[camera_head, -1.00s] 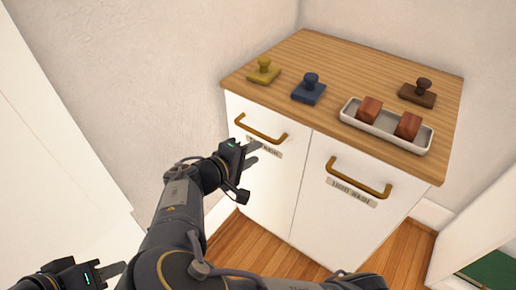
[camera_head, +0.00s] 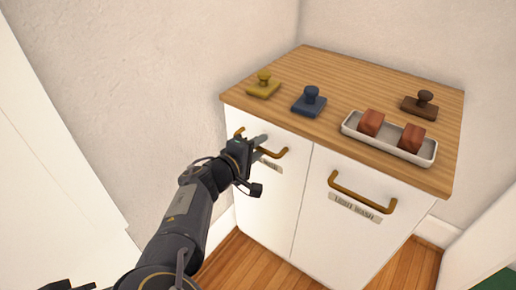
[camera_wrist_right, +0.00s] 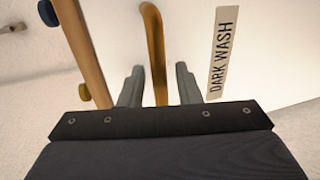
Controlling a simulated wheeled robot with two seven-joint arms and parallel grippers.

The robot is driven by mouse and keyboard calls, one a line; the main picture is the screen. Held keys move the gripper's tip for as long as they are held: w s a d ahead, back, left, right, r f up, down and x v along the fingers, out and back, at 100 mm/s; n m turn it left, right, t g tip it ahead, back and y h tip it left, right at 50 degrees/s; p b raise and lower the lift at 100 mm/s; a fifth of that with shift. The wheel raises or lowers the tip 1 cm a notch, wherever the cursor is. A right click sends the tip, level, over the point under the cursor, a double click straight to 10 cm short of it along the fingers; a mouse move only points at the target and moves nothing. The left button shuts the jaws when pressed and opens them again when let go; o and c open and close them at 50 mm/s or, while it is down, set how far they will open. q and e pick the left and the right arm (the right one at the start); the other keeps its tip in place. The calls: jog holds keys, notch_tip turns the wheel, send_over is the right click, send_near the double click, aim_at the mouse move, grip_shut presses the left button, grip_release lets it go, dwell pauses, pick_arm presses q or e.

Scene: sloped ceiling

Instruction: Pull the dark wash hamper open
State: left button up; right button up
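The dark wash hamper (camera_head: 265,205) is the left white front of the cabinet and sits shut. Its bronze bar handle (camera_head: 281,153) is partly hidden by my right gripper (camera_head: 266,148). In the right wrist view, the two fingers of the right gripper (camera_wrist_right: 158,84) are apart, one on each side of the handle (camera_wrist_right: 154,45), with gaps between. The "DARK WASH" label (camera_wrist_right: 219,50) is right of them. My left gripper (camera_head: 70,286) shows only as a sliver at the bottom left edge; its fingers cannot be made out.
The light wash front (camera_head: 335,240) with its own handle (camera_head: 361,191) is to the right. On the wooden top (camera_head: 330,75) are a yellow stamp (camera_head: 263,86), a blue stamp (camera_head: 309,101), a brown stamp (camera_head: 420,105) and a white tray (camera_head: 389,146) with two reddish blocks. Walls stand behind and left.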

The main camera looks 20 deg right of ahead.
grip_shut()
jog(key=shift+s, duration=0.1)
